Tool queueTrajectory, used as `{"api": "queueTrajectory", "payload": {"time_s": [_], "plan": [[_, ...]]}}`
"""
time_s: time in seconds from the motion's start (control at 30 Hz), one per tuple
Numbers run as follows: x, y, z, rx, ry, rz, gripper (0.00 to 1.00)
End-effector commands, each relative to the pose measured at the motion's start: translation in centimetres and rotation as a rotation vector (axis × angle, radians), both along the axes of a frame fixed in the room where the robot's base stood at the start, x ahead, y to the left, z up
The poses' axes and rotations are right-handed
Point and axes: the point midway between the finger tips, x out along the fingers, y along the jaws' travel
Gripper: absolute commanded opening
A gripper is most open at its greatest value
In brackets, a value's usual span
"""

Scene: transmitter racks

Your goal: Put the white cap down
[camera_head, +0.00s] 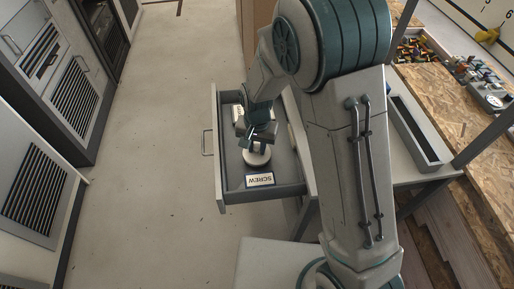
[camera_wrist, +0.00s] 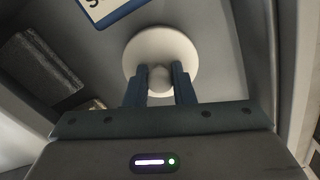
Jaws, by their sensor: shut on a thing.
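The white cap (camera_head: 256,158) is a round white disc with a small knob in its middle. My gripper (camera_head: 259,143) is above it, inside the open drawer (camera_head: 221,187). In the wrist view the cap (camera_wrist: 160,48) lies beyond the two fingers of my gripper (camera_wrist: 159,78), which are closed on either side of its knob. The cap is over the drawer floor, close to a label reading SCREW (camera_head: 260,179). I cannot tell whether the cap touches the floor.
A second label (camera_head: 238,113) lies farther back in the drawer, partly hidden by my gripper. The drawer's walls stand close around. A wooden workbench (camera_head: 450,110) with small parts is at the right. Grey cabinets (camera_head: 60,100) line the left, with clear floor between.

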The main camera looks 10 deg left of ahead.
Motion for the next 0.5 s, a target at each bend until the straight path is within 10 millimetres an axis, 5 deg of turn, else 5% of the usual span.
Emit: {"api": "queueTrajectory", "payload": {"time_s": [0.43,0.47,0.5], "plan": [[-0.02,0.04,-1.68,0.000,-0.001,0.002,0.00],[-0.02,0.03,-1.59,0.001,-0.001,0.002,0.28],[-0.02,0.03,-1.54,0.000,-0.001,0.002,0.39]]}}
